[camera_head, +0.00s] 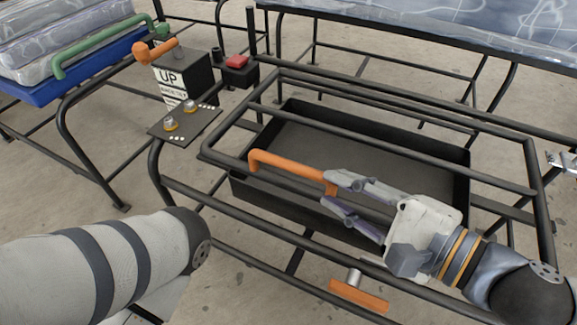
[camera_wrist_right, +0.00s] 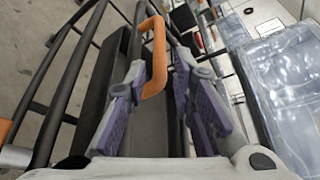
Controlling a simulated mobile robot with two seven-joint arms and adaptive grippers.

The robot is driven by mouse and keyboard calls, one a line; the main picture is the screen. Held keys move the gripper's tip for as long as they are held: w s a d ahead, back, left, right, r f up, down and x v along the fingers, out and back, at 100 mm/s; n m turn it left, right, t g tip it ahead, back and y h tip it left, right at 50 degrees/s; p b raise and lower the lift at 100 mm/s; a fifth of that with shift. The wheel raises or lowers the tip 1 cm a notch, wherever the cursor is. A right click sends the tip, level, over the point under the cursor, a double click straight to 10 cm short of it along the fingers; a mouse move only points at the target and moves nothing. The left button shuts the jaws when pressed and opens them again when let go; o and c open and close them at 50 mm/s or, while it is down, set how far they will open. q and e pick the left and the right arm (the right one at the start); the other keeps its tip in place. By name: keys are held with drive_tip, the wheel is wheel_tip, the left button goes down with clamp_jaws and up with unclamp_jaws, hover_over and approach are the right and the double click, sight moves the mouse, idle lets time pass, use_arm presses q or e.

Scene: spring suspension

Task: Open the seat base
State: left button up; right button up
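The seat base is a black tubular frame (camera_head: 398,102) lying roughly level over a deep black tray (camera_head: 445,163). An orange bar handle (camera_head: 290,165) shows at its near side; it also shows in the right wrist view (camera_wrist_right: 157,50). My right gripper (camera_head: 329,190) is at the right end of this handle. In the right wrist view its fingers (camera_wrist_right: 162,72) are apart, with the handle between them and closer to the left finger. Whether a finger touches it I cannot tell. My left arm shows at lower left; its gripper is out of view.
A second orange handle (camera_head: 359,296) sits low at the front. A black box labelled UP (camera_head: 183,76) with an orange lever, a small panel (camera_head: 184,123) and a red button (camera_head: 237,62) stand at left. Wrapped cushions (camera_head: 65,35) and a wrapped top (camera_head: 450,25) lie behind.

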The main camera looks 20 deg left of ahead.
sight(302, 172)
drive_tip(key=b+x, duration=0.2)
drive_tip(key=x, duration=0.7)
drive_tip(key=shift+w+a+f+b, duration=0.1)
drive_tip(key=shift+a+b, duration=0.2)
drive_tip(key=shift+b, duration=0.05)
drive_tip(key=shift+c, duration=0.3)
clamp_jaws()
